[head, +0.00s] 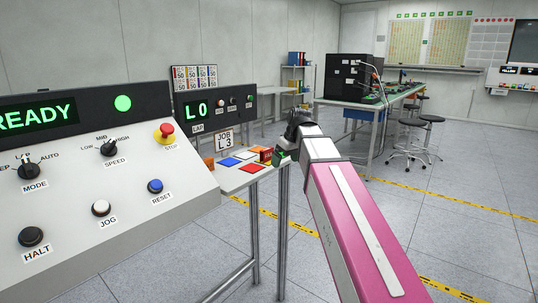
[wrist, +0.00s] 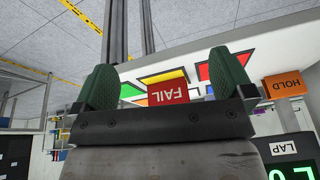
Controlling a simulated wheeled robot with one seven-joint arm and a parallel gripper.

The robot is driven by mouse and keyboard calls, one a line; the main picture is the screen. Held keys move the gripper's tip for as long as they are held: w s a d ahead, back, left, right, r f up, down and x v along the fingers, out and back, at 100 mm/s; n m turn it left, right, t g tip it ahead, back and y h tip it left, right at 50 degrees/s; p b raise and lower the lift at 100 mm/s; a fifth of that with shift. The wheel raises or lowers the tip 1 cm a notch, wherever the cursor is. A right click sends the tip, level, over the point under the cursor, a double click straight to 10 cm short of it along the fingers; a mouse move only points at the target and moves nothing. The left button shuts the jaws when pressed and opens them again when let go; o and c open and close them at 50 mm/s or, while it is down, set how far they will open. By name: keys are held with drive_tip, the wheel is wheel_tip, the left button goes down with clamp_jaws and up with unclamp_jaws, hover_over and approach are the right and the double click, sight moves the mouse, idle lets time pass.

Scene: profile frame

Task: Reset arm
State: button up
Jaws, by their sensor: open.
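My gripper (head: 280,156) is at the near right edge of a small white table (head: 228,181) in the head view, beside coloured blocks. In the wrist view its two green fingers (wrist: 167,78) are apart. A red block marked FAIL (wrist: 168,93) shows in the gap between them; whether it touches either finger cannot be told. My pink and white arm reaches in from the lower right of the head view. Its wrist hides part of the gripper.
A sloped control panel (head: 110,215) with a READY display (head: 38,115), knobs and buttons fills the left. Coloured cards, including a blue one (head: 230,161), lie on the small table. An orange HOLD block (wrist: 284,85) is nearby. Stools (head: 408,140) and open floor are at right.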

drive_tip(key=s+d+f+m+h, duration=0.1)
drive_tip(key=s+d+f, duration=0.3)
drive_tip(key=f, duration=0.8)
drive_tip(key=s+d+f+m+g+h, duration=0.1)
drive_tip(key=s+d+f+m, duration=0.3)
drive_tip(key=f, duration=0.8)
drive_tip(key=s+d+f+m+g+h, duration=0.1)
drive_tip(key=s+d+f+m, duration=0.2)
drive_tip(key=s+f, duration=0.5)
wheel_tip(320, 180, down, 5)
drive_tip(key=shift+d+f, duration=0.1)
drive_tip(key=shift+d, duration=0.7)
